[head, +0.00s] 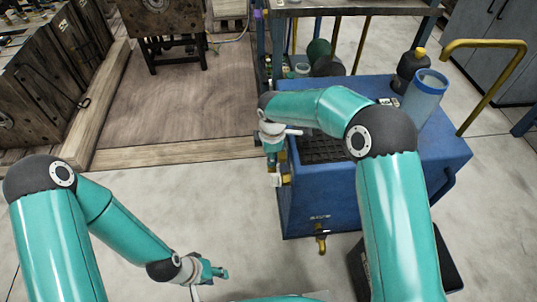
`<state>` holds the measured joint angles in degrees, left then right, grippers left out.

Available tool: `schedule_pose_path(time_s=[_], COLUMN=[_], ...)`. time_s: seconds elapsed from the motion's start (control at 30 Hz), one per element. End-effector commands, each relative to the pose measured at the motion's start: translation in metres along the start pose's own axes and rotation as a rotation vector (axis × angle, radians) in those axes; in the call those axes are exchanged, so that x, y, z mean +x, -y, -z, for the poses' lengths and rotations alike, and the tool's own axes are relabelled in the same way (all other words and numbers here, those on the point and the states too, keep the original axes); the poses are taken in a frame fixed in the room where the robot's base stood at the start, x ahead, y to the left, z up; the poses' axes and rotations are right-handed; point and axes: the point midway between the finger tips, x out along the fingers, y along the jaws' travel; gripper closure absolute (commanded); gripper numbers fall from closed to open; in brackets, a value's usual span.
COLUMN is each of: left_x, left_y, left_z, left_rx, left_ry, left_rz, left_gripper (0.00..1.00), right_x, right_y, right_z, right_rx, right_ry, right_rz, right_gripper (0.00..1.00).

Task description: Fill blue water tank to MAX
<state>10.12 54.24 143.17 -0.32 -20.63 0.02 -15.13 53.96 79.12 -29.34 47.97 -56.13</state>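The blue water tank (380,210) is a boxy blue unit on the floor, right of centre, with a black grid on its top and a brass tap (320,240) low on its front. No water level or MAX mark is legible. My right gripper (273,163) points down at the tank's left edge, just above a small brass fitting (275,180). Whether it touches that fitting, and whether its fingers are shut, I cannot tell. My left gripper (219,272) is low over the floor, left of the tank and apart from it. Its fingers are too small to read.
A translucent blue container (425,95) and a dark bottle with a yellow cap (411,65) stand on the tank's back right. A yellow rail (490,85) rises behind. A metal table (350,6) stands at the back. A black bin (442,262) is beside the front. Floor is clear left.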

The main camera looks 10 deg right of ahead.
Motion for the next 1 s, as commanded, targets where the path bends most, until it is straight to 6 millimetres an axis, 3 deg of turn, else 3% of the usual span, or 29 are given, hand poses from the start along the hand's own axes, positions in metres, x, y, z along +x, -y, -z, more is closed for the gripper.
schedule_pose_path(time_s=[0.03, 0.1, 0.3, 0.6, 0.93, 0.97, 1.0], left_x=[0.000, 0.000, 0.002, 0.032, 0.031, 0.031, 0.031], left_y=[0.000, 0.000, 0.001, 0.011, 0.011, 0.011, 0.011], left_z=[0.000, 0.000, 0.000, 0.000, 0.000, 0.000, 0.000], left_rx=[0.000, 0.000, 0.000, 0.000, 0.000, 0.000, 0.000], left_ry=[0.000, 0.000, 0.000, 0.000, 0.000, 0.000, 0.000], left_rz=[0.000, 0.000, 0.000, 0.000, 0.000, 0.000, 0.000], left_gripper=[0.60, 0.60, 0.60, 0.60, 0.60, 0.60, 0.60], right_x=[0.000, 0.000, 0.001, 0.004, -0.001, -0.001, -0.001], right_y=[0.000, 0.000, 0.000, 0.002, 0.001, 0.001, 0.001], right_z=[0.000, 0.000, 0.000, -0.001, 0.000, 0.000, 0.000], right_rx=[0.000, 0.000, 0.000, 0.000, 0.000, 0.000, 0.000], right_ry=[0.000, 0.000, 0.000, 0.002, 0.001, 0.001, 0.001], right_rz=[0.000, 0.000, -0.003, -0.110, -0.126, -0.126, -0.126], right_gripper=[0.90, 1.00, 1.00, 1.00, 1.00, 0.85, 0.78])
